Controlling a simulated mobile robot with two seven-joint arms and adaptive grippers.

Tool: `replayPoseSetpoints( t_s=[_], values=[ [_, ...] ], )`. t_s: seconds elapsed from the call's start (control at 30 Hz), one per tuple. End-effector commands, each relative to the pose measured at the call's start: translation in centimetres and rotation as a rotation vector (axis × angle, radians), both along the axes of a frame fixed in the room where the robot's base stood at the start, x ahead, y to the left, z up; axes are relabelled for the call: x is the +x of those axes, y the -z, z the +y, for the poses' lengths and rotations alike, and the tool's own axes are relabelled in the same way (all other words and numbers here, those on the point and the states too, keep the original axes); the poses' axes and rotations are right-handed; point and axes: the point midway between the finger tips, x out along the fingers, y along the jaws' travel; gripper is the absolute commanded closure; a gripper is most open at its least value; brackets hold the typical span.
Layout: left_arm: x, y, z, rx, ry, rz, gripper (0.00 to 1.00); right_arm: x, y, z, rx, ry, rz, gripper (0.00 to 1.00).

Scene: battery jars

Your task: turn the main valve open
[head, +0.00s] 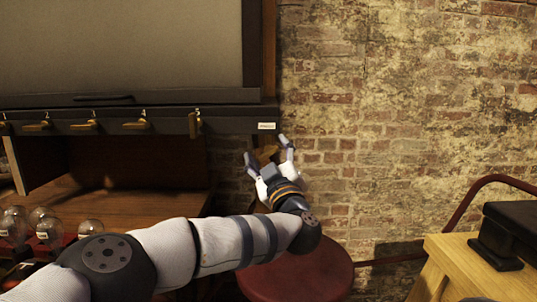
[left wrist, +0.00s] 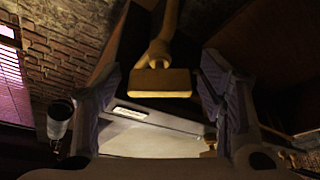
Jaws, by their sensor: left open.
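A brass valve handle (head: 266,152) shows partly behind my left gripper in the head view, below a small white label (head: 266,126) on the dark rail's right end. In the left wrist view the brass handle (left wrist: 160,82), a stem with a wide crossbar, is between my left fingers. My left gripper (head: 267,149) is open, with its fingers either side of the handle. Whether they touch it I cannot tell; gaps show in the left wrist view (left wrist: 160,72). The label's writing is too small to read. My right gripper is not in view.
Several brass levers (head: 138,125) line the dark rail (head: 65,126) to the left; one hangs downward. Glass bulbs (head: 89,228) stand at lower left. A round red stool (head: 300,280) is below my arm. A wooden table (head: 465,275) holding a black object (head: 510,228) is at right.

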Motion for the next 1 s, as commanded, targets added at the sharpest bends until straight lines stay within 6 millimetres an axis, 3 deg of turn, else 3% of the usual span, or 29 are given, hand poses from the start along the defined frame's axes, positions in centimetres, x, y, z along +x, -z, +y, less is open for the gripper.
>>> replayPoseSetpoints(
  t_s=[0.17,0.5,0.6,1.0],
  values=[
    [-0.8,0.2,-0.3,0.000,0.002,0.000,0.37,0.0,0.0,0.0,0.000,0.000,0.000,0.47],
    [-8.6,2.8,-2.2,0.001,0.004,0.001,0.37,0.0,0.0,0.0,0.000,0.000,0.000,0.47],
    [-10.1,3.4,-2.5,0.000,0.001,0.000,0.37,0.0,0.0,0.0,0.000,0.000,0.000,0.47],
    [-11.2,3.6,-2.7,0.000,0.002,0.001,0.37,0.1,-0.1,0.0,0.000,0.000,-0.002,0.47]
  ],
)
